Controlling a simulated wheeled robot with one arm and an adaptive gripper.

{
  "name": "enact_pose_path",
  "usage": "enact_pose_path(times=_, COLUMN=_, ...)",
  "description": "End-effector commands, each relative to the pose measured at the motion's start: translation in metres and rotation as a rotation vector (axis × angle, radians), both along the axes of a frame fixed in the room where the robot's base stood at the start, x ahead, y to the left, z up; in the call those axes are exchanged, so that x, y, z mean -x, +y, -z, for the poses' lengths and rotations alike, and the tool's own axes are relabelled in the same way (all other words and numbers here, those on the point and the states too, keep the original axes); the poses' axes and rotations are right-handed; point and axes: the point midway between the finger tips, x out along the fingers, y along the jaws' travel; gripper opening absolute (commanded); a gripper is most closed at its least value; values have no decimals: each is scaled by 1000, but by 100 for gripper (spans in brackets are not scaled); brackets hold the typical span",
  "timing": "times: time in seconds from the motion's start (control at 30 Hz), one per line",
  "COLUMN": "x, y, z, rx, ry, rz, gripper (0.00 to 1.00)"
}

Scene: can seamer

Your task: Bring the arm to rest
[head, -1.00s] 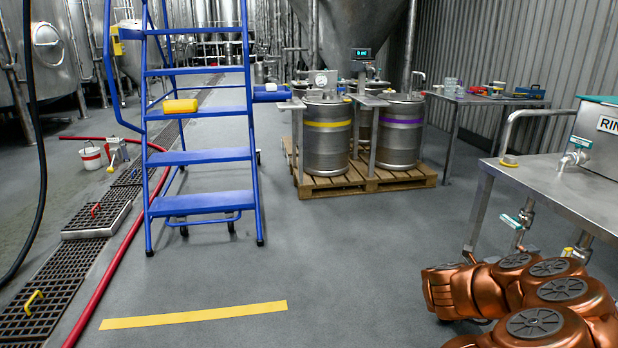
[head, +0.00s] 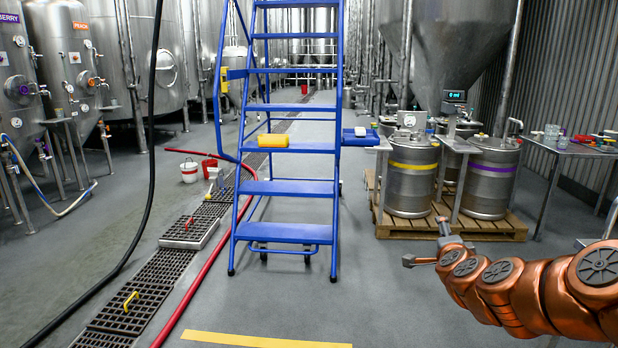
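My copper-coloured arm (head: 520,290) reaches in from the right edge of the head view, roughly level, pointing left. My gripper (head: 424,241) is the small dark grey end of it. Its two fingers stand well apart, one pointing up and one pointing left, with nothing seen between them. It appears in front of the pallet and the floor, apart from both in the picture.
A blue rolling ladder (head: 290,188) with a yellow item (head: 273,141) on a step stands left of my gripper. Steel kegs (head: 411,180) stand on a wooden pallet (head: 450,228) behind. A red hose (head: 243,205) and floor grates (head: 145,280) lie left. Grey floor is open between.

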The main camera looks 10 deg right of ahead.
Motion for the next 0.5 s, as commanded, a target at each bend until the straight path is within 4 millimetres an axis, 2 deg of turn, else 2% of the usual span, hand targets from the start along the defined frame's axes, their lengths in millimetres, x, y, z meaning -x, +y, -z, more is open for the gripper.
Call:
enact_pose_path(times=0.03, x=-1, y=27, z=-20, rx=23, ry=34, rz=-82, gripper=100)
enact_pose_path(times=0.17, x=6, y=95, z=-38, rx=84, ry=140, rz=-291, gripper=100)
enact_pose_path(times=0.2, x=12, y=115, z=-41, rx=105, ry=178, rz=-357, gripper=100)
enact_pose_path(times=0.27, x=22, y=142, z=-45, rx=137, ry=234, rz=-448, gripper=100)
enact_pose_path(times=0.4, x=57, y=197, z=-54, rx=220, ry=369, rz=-648, gripper=100)
enact_pose_path(times=0.5, x=90, y=228, z=-56, rx=279, ry=477, rz=-782, gripper=100)
